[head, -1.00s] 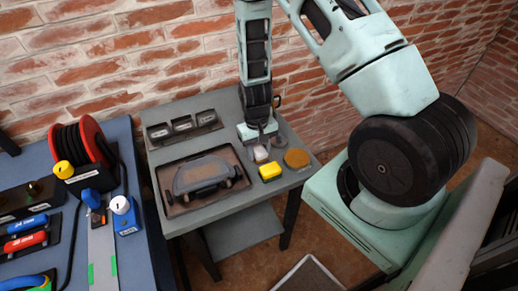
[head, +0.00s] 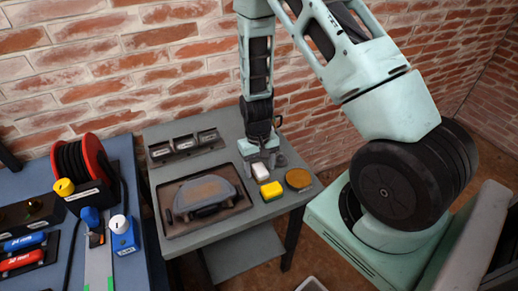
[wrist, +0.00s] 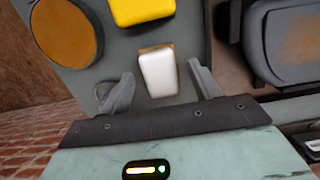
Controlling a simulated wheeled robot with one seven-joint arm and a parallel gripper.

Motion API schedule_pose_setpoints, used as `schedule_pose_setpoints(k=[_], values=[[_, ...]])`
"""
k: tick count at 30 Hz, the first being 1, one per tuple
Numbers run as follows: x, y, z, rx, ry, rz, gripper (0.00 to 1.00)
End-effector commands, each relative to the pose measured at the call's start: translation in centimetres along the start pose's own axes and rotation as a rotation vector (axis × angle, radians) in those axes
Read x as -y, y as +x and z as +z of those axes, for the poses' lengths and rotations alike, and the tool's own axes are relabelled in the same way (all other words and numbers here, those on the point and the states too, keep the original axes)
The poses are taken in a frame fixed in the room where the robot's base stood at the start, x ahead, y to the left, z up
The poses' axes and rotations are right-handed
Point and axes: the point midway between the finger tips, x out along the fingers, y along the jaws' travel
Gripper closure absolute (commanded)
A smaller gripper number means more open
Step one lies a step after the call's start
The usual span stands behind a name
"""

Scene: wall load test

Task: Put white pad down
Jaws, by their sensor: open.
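The white pad (head: 260,171) lies on the grey table (head: 230,222), just left of the yellow pad. In the wrist view the white pad (wrist: 158,73) sits between the two fingers of my gripper (wrist: 160,90), with a gap on each side. A thin yellowish-brown edge shows along its far end. My gripper (head: 262,160) is open and points down at the table in the head view; its fingers are partly hidden there.
A yellow pad (head: 271,191) and a round orange-brown disc (head: 298,179) stand close by. A dark tray (head: 165,194) with a grey tool (head: 205,195) lies to the left. A small rack (head: 185,145) stands behind. A blue bench (head: 70,240) with a red reel (head: 88,165) is further left.

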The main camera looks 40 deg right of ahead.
Motion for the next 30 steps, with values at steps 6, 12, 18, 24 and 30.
schedule_pose_setpoints(k=[6,12,18,24,30], values=[[0.1,-4.1,-0.1,-0.007,-0.001,0.0,0.37],[0.1,-7.7,-0.1,-0.005,-0.002,0.0,0.37],[0.0,-9.9,0.0,-0.001,0.0,0.0,0.37],[3.6,-12.4,1.8,-0.012,-0.094,-0.024,0.37],[13.1,-18.1,10.5,-0.047,-0.434,-0.066,0.37]])
